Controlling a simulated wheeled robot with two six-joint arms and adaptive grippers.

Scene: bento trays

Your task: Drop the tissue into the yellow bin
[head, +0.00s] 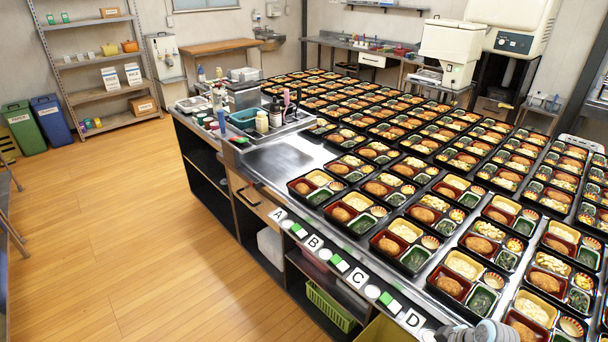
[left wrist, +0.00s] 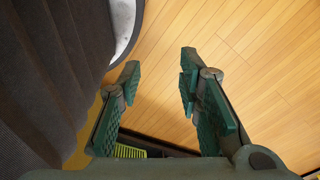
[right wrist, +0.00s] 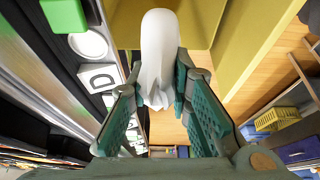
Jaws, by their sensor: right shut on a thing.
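The white tissue (right wrist: 160,60) hangs between the fingers of my right gripper (right wrist: 158,84) in the right wrist view. The gripper is shut on it. The yellow bin (right wrist: 254,45) shows behind and beside the tissue in that view, and a small part of its edge (head: 386,331) shows at the bottom of the head view. I cannot tell how far the tissue is from the bin. My left gripper (left wrist: 160,80) is open and empty above the wooden floor in the left wrist view.
The metal counter (head: 278,158) holds many filled bento trays and lettered tiles along its front edge. A green basket (head: 330,306) sits on the shelf below. Green (head: 24,130) and blue (head: 52,120) bins stand at the far left.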

